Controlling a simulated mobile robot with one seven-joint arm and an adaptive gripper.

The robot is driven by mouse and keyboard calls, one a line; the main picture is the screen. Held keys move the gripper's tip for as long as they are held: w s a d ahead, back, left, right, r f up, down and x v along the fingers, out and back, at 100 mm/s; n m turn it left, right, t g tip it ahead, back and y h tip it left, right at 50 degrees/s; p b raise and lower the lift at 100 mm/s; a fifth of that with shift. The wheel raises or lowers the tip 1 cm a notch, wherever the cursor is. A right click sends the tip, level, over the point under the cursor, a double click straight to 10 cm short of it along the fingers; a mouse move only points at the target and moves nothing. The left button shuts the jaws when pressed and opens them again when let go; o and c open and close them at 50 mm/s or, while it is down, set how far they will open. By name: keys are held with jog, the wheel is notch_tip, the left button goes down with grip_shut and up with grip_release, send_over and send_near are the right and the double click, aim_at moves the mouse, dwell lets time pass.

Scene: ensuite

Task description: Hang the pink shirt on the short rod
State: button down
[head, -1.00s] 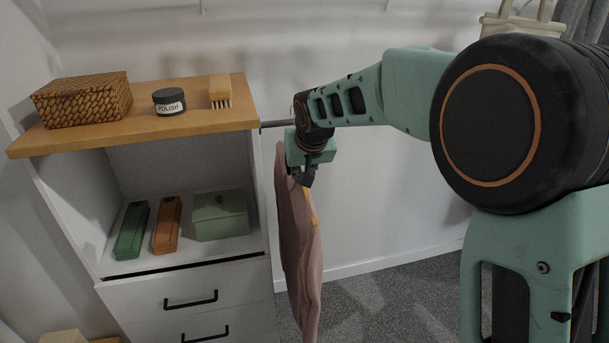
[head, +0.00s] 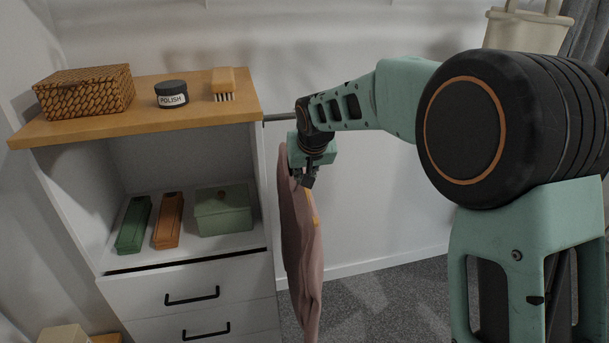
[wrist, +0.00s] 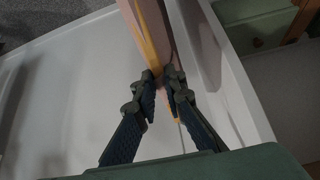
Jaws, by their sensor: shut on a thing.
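The pink shirt (head: 301,250) hangs edge-on below my gripper (head: 308,181), to the right of the cabinet, with an orange-yellow strip along its upper right edge. In the wrist view the fingers (wrist: 163,86) are closed on the upper part of the shirt (wrist: 153,28) by that strip; what exactly lies between the fingertips is hard to see. The short rod (head: 280,117) is a thin grey bar running out from the cabinet's right side, just under the wooden top. My wrist hides its right end. The gripper and shirt are below the rod's level; I cannot tell their depth relative to it.
The cabinet's wooden top (head: 55,130) holds a woven box (head: 85,93), a polish jar (head: 172,95) and a brush (head: 223,84). The open shelf holds a green box (head: 224,211) and two narrow cases. A white wall stands behind. Carpet (head: 390,305) is clear to the right.

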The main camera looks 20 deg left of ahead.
jog(key=c, duration=1.9)
grip_release()
jog(key=shift+r, duration=0.1)
jog(key=shift+c, duration=0.2)
